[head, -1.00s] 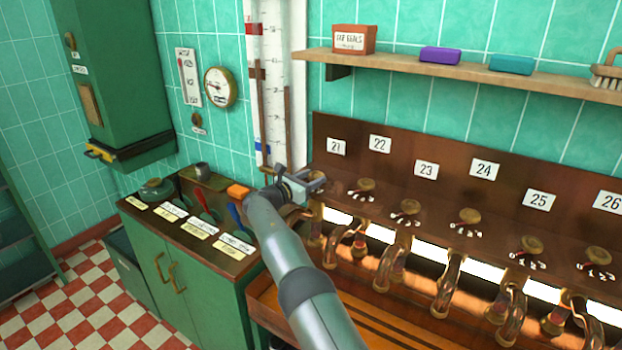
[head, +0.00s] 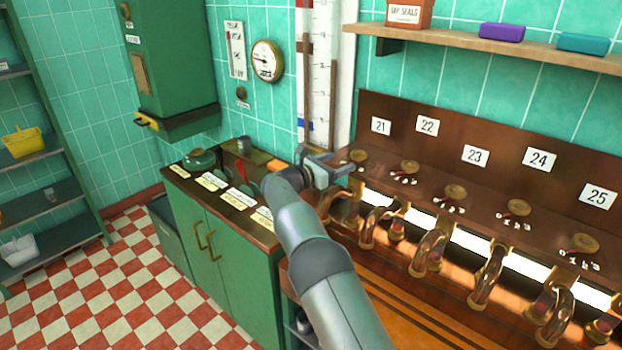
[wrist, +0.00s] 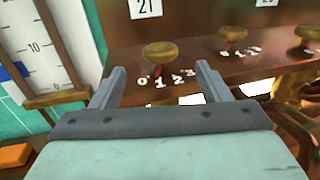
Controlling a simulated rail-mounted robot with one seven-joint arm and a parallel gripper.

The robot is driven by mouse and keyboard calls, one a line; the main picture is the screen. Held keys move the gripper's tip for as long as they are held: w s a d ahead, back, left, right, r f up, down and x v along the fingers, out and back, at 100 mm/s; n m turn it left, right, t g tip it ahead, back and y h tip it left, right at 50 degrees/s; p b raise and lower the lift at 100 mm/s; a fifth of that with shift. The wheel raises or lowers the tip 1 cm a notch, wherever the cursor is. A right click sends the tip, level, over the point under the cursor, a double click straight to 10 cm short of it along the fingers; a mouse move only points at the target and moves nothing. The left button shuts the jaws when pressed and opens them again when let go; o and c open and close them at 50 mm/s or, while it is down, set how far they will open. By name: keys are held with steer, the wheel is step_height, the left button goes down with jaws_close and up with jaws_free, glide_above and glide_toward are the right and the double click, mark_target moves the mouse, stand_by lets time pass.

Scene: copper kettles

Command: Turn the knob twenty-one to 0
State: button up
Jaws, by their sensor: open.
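The brass knob twenty-one (wrist: 158,54) stands on the brown ledge under the "21" plate (wrist: 145,6). Its white dial marks 0, 1, 2 and 3 lie in front of it, with a bit of red at its stem; I cannot tell which mark it points to. In the head view the knob (head: 357,156) shows just beyond my gripper (head: 338,166). In the wrist view my gripper (wrist: 160,77) is open and empty, its fingers either side of the dial marks in the picture. The knob appears beyond the fingertips, with no visible contact.
Knob twenty-two (head: 410,166) and several similar knobs run rightward along the ledge. Curved copper pipes (head: 432,248) hang below. A tall white scale (head: 318,75) stands behind my gripper. A green cabinet (head: 225,255) with levers is at left; checkered floor (head: 130,285) is clear.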

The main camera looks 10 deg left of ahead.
steer(key=b+v, duration=0.2)
steer(key=v, duration=0.8)
steer(key=shift+s+a, duration=0.25)
steer(key=shift+s, duration=0.05)
